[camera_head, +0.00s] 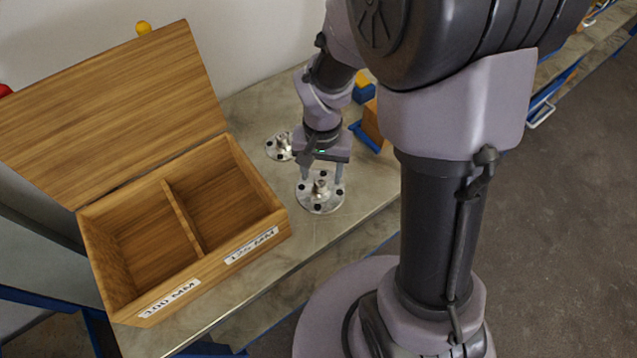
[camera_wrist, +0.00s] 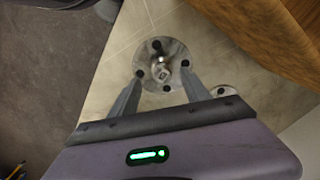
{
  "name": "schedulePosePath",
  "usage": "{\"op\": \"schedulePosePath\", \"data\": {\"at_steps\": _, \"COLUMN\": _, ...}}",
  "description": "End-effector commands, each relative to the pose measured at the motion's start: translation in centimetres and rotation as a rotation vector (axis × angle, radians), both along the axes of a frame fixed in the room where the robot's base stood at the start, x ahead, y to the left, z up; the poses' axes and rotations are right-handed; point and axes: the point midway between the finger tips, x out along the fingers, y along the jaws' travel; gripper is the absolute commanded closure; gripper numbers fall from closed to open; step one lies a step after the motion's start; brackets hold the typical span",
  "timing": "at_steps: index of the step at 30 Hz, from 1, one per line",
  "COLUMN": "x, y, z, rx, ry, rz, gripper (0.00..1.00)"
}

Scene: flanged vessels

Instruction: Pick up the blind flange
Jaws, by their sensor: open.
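A round metal blind flange (camera_head: 321,192) with dark bolt holes and a raised centre knob lies flat on the bench. It also shows in the wrist view (camera_wrist: 161,48). My gripper (camera_head: 323,176) is open above this flange, pointing down. In the wrist view its two fingers (camera_wrist: 161,77) reach over the near part of the flange, one on each side of the knob. Whether the fingertips touch the flange I cannot tell. A second, smaller-looking flange (camera_head: 281,147) lies farther back on the bench. Its edge shows in the wrist view (camera_wrist: 226,91), partly hidden by my gripper.
An open wooden box (camera_head: 160,278) with two compartments, labelled 100 MM and 125 MM, stands left of the flanges, lid tilted back. Blue, yellow and orange-brown items (camera_head: 373,122) lie behind my gripper. The bench (camera_head: 290,252) is bare in front of the flange, up to its edge.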

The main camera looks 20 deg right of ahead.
Motion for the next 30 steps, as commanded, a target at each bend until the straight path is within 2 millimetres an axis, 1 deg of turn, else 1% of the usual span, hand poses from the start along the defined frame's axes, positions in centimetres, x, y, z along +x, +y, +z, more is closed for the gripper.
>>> {"op": "schedulePosePath", "data": {"at_steps": 5, "x": 0.2, "y": -0.1, "z": -1.9, "rx": 0.0, "ry": 0.001, "rz": 0.0, "gripper": 0.45}}
{"op": "schedulePosePath", "data": {"at_steps": 10, "x": 0.6, "y": -0.2, "z": -5.4, "rx": 0.0, "ry": 0.002, "rz": 0.0, "gripper": 0.45}}
{"op": "schedulePosePath", "data": {"at_steps": 12, "x": 0.6, "y": -0.1, "z": -5.9, "rx": 0.0, "ry": 0.001, "rz": -0.001, "gripper": 0.45}}
{"op": "schedulePosePath", "data": {"at_steps": 17, "x": 0.6, "y": -0.1, "z": -5.6, "rx": 0.0, "ry": -0.001, "rz": -0.001, "gripper": 0.45}}
{"op": "schedulePosePath", "data": {"at_steps": 18, "x": 0.6, "y": -0.1, "z": -5.6, "rx": 0.0, "ry": -0.001, "rz": 0.0, "gripper": 0.53}}
{"op": "schedulePosePath", "data": {"at_steps": 20, "x": 0.6, "y": -0.1, "z": -5.6, "rx": 0.0, "ry": -0.001, "rz": 0.0, "gripper": 0.64}}
{"op": "schedulePosePath", "data": {"at_steps": 21, "x": 0.6, "y": -0.1, "z": -5.6, "rx": 0.0, "ry": -0.001, "rz": 0.0, "gripper": 0.72}}
{"op": "schedulePosePath", "data": {"at_steps": 25, "x": 0.6, "y": -0.1, "z": -5.6, "rx": 0.0, "ry": -0.001, "rz": 0.0, "gripper": 0.98}}
{"op": "schedulePosePath", "data": {"at_steps": 26, "x": 0.6, "y": -0.1, "z": -5.6, "rx": 0.0, "ry": -0.001, "rz": 0.0, "gripper": 1.0}}
{"op": "schedulePosePath", "data": {"at_steps": 30, "x": 0.6, "y": -0.1, "z": -5.6, "rx": 0.0, "ry": -0.001, "rz": 0.0, "gripper": 1.0}}
